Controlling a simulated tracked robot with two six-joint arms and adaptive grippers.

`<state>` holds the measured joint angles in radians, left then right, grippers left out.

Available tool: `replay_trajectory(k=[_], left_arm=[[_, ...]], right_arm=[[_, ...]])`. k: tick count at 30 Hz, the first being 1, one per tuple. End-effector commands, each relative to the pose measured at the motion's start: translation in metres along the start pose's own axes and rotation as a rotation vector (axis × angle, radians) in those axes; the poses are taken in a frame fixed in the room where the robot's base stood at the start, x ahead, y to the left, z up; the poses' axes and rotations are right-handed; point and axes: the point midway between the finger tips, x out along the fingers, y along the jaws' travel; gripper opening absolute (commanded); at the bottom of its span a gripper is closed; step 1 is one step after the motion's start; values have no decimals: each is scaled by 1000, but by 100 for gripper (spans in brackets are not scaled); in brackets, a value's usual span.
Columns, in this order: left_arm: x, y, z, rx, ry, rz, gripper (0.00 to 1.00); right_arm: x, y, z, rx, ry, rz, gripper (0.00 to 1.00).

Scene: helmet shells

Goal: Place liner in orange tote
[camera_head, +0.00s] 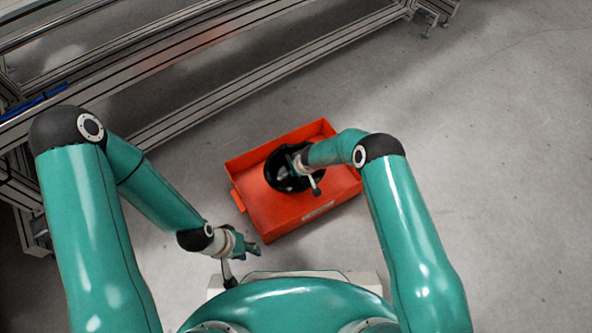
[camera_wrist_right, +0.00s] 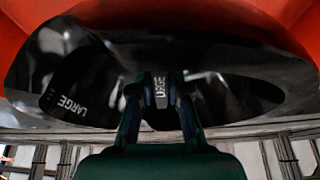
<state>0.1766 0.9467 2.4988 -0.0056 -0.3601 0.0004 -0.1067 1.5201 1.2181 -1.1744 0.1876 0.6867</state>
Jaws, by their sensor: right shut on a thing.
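The orange tote (camera_head: 290,213) sits on the grey floor in front of me. The black liner (camera_head: 279,170) is within the tote's outline, in its upper middle; I cannot tell whether it touches the bottom. My right gripper (camera_head: 300,168) is over the liner, its fingertips partly hidden. In the right wrist view the right gripper (camera_wrist_right: 160,95) is shut on the liner (camera_wrist_right: 80,75), which is glossy and marked LARGE. The tote (camera_wrist_right: 35,25) shows red-orange behind it. My left gripper (camera_head: 252,248) is outside the tote, by its near left corner; its finger opening is unclear.
A metal-framed conveyor or bench (camera_head: 190,85) runs diagonally along the upper left, beyond the tote. The concrete floor (camera_head: 490,150) to the right of the tote is clear.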

Motion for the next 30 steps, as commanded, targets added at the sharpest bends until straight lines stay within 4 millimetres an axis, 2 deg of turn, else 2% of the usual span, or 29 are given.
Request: replay_trajectory(k=[15, 16, 20, 30], left_arm=[[12, -4, 0, 0, 0, 0, 35], [12, -4, 0, 0, 0, 0, 35], [12, -4, 0, 0, 0, 0, 35], [11, -4, 0, 0, 0, 0, 35]], right_arm=[[10, 0, 4, 0, 0, 1, 0], [11, 0, 5, 1, 0, 0, 18], [10, 0, 5, 1, -1, 0, 39], [10, 0, 4, 1, -1, 0, 41]])
